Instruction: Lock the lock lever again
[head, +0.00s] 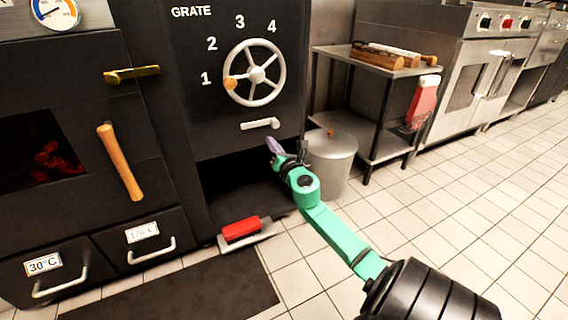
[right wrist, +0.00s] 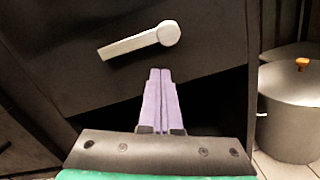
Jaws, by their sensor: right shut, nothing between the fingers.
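The lock lever is likely the pale lever (head: 260,123) on the black panel under the grate wheel. It lies nearly level, with its round hub at the right end. In the right wrist view the lever (right wrist: 140,41) is ahead of the fingertips and a little left. My right gripper (head: 275,146) is just below the lever, apart from it. Its lilac fingers (right wrist: 160,72) are closed together with nothing between them. My left gripper is not in view.
The grate wheel (head: 254,73) has its orange knob near 1. A lidded grey bin (head: 332,163) stands close right of my right gripper. A steel side table (head: 377,66) stands further right. Tiled floor is clear at right.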

